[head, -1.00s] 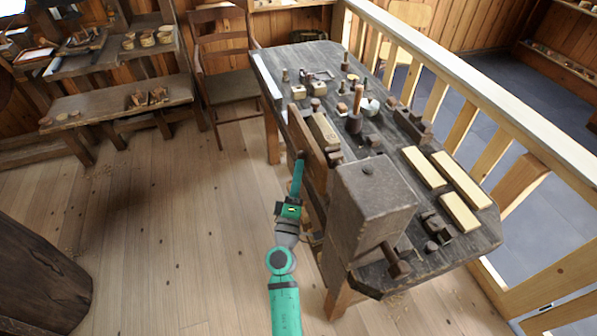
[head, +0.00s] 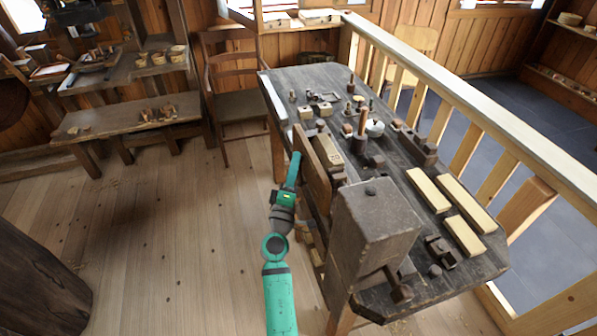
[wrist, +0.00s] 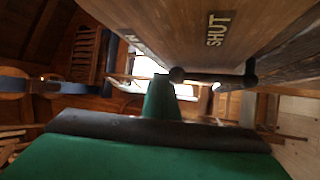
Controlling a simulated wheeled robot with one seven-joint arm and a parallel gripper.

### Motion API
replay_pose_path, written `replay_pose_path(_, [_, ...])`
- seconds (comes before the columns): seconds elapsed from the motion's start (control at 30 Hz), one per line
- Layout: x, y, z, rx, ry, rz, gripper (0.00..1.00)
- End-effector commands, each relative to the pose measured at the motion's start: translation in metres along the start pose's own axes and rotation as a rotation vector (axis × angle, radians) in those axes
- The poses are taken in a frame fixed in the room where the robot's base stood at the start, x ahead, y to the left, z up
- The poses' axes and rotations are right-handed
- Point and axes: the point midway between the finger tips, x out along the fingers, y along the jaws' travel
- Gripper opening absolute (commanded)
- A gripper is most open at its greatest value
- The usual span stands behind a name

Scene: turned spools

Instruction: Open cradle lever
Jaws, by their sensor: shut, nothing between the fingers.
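A dark lever (wrist: 213,77) with a round knob end lies across the wooden panel in the wrist view. The panel's face (wrist: 185,35) carries the word SHUT near the lever, and part of another label shows at its left. In the head view this panel (head: 313,172) is on the bench's left side; I cannot make out the lever there. My gripper (head: 296,156) is shut and empty beside the panel's far part. Its green fingers also show in the wrist view (wrist: 161,98), close to the knob end; I cannot tell whether they touch it.
The dark workbench (head: 395,185) bears a large wooden block (head: 375,225), pale bars (head: 464,236) and several small turned pieces. A chair (head: 240,105) stands behind. A wooden railing (head: 450,105) runs along the right. The floor (head: 170,235) left of my arm is clear.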

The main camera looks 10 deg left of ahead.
Motion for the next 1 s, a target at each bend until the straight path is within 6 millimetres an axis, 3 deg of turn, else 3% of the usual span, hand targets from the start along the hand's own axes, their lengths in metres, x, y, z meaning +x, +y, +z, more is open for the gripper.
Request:
replay_pose_path(0.4, [0.023,-0.011,-0.011,-0.001,-0.001,-0.001,0.0])
replay_pose_path(1.0, [0.028,-0.013,-0.014,0.0,-0.001,0.0,0.0])
